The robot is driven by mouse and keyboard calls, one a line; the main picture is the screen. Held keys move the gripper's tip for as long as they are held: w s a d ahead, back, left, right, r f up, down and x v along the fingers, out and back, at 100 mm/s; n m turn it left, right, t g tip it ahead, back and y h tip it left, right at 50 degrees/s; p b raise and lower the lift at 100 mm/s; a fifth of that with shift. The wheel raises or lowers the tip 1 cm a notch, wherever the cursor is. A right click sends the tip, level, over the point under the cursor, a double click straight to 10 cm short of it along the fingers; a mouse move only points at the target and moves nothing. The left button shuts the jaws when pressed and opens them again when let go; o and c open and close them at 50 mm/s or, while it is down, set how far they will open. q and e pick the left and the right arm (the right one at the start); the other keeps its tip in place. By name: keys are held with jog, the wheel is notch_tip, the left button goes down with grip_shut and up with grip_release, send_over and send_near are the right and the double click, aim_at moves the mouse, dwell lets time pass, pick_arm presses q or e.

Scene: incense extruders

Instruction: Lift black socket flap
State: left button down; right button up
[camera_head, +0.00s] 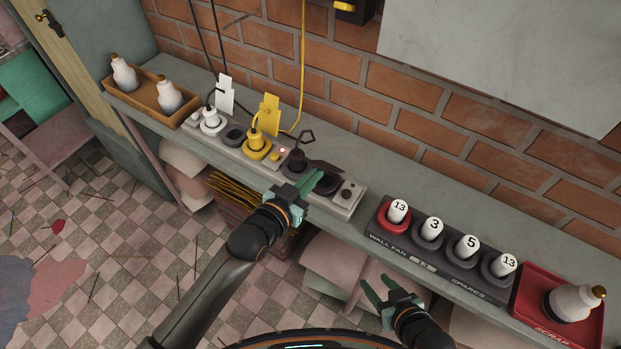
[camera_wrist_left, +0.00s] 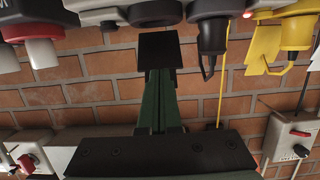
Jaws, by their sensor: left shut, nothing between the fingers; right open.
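The socket strip (camera_head: 255,160) lies on the grey shelf, with white, yellow and black plugs in it. The black socket flap (camera_head: 325,166) shows as a thin dark piece over the strip's right part, standing up from a dark socket. In the left wrist view the flap is a black square (camera_wrist_left: 160,50) right at the fingertips. My left gripper (camera_head: 317,180) is shut with nothing between its green fingers, which also show in the left wrist view (camera_wrist_left: 160,78). Its tips overlap the flap; contact is unclear. My right gripper (camera_head: 382,291) is open and empty below the shelf's front edge.
A dark rack (camera_head: 415,254) with numbered white plugs stands right of the strip, then a red scrap tray (camera_head: 524,307) with a bottle. A brown tray (camera_head: 133,98) with two bottles is at the left. The brick wall (camera_head: 440,108) closes off the back.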

aim_at(325, 166)
pick_arm(q)
jog(key=shift+w+d+r+p, duration=0.55)
jog(key=shift+w+r, duration=0.2)
jog(key=shift+r, duration=0.15)
jog(key=shift+w+d+r, duration=0.25)
jog(key=shift+w+d, duration=0.2)
jog(key=shift+w, duration=0.2)
jog(key=shift+w+d+r, duration=0.2)
jog(key=shift+w+d, duration=0.25)
jog(key=shift+w, duration=0.15)
jog(key=shift+w, duration=0.1)
jog(key=shift+w+d+b, duration=0.6)
jog(key=shift+w+b, duration=0.1)
jog(key=shift+w, duration=0.1)
jog(key=shift+w+d, duration=0.1)
jog(key=shift+r, duration=0.1)
